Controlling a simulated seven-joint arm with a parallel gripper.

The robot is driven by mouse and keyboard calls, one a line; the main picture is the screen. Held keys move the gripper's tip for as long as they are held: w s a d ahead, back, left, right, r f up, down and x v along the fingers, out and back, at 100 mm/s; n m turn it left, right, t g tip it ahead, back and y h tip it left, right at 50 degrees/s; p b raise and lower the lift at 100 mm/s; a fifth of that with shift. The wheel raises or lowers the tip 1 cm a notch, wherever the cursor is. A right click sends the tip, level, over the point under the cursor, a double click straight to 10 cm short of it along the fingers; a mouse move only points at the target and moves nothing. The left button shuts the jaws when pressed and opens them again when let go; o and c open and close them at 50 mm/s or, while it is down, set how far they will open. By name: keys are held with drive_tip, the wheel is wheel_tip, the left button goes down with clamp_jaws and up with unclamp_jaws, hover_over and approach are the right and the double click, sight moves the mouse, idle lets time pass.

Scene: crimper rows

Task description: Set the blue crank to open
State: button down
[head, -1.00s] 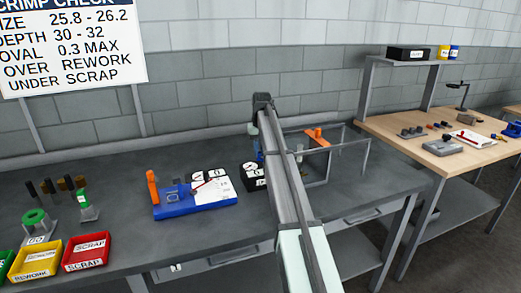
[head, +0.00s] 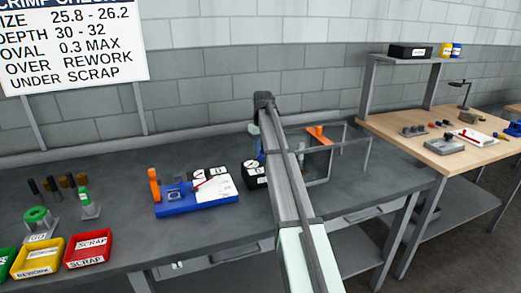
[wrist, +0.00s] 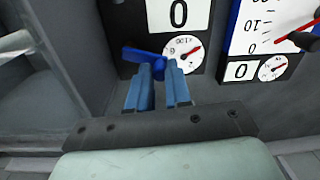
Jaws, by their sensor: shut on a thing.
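In the wrist view, the blue crank (wrist: 143,55) is a short blue lever on the front of a dark gauge unit, beside a small round dial (wrist: 186,53) with a red needle. It slants from upper left down to between my fingertips. My gripper (wrist: 159,70) has blue fingers and is shut on the crank, with a gap showing between the fingers lower down. In the head view my arm hides most of the gripper and the crank. Part of the black gauge unit (head: 252,175) shows left of the arm. I cannot read any open mark.
A blue fixture (head: 200,207) with an orange handle (head: 154,184) and gauges stands to the left on the grey bench (head: 130,225). A clear-sided frame (head: 318,180) with an orange part (head: 319,134) stands right of my arm. Red (head: 88,248) and yellow (head: 38,260) bins sit front left.

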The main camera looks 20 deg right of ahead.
drive_tip(key=c, duration=1.3)
unclamp_jaws()
drive_tip(key=shift+r, duration=0.1)
drive_tip(key=shift+c, duration=0.2)
wheel_tip(320, 180, up, 14)
drive_tip(key=shift+d, duration=0.3)
